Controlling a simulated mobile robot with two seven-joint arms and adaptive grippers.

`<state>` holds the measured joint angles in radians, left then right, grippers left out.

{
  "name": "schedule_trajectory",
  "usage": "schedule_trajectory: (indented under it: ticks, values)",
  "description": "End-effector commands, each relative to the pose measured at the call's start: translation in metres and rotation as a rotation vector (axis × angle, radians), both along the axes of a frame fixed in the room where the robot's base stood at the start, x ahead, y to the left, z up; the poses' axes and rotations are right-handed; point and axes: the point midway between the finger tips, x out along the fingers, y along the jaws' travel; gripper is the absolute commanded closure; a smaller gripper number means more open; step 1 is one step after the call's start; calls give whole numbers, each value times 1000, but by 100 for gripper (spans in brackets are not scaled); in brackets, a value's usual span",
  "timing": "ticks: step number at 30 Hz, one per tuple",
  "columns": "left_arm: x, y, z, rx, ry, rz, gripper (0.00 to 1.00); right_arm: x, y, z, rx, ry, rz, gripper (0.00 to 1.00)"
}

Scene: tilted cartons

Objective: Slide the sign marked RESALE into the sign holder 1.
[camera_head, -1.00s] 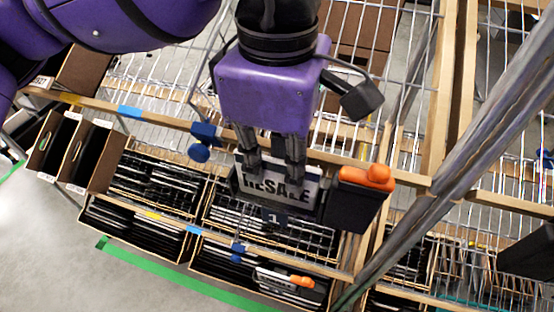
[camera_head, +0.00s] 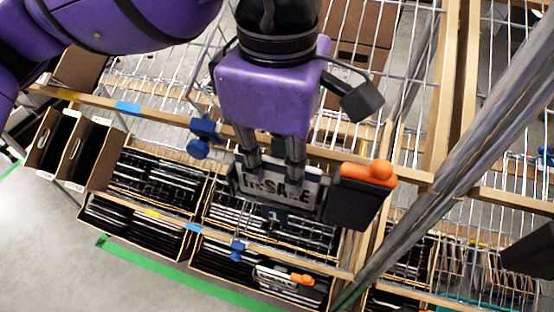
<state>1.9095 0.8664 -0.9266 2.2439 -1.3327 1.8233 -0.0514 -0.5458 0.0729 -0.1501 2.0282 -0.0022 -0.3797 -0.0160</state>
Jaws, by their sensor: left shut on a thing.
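My left gripper (camera_head: 272,165) comes down from the top, its arm entering from the left. The sign is at the dark sign holder 1 (camera_head: 275,214), whose number label shows just below the sign. The sign's lower edge meets the holder; how deep it sits in it I cannot tell.
Brown cartons (camera_head: 85,152) stand tilted at the left. Crates of dark flat items (camera_head: 155,180) lie below. A grey pole (camera_head: 440,190) crosses the right side.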

Motion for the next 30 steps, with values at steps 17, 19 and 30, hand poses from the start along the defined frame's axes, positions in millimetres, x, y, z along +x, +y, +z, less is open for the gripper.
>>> schedule_trajectory:
  ticks: [17,19,30]
  values:
    - [0,0,0,0,0,0,71,1,0,0,0,-1,0,71]
    - [0,0,2,0,-1,1,71,1,-1,1,-1,-3,-1,71]
    - [1,-1,65,-2,-3,0,71,0,0,0,0,-1,0,71]
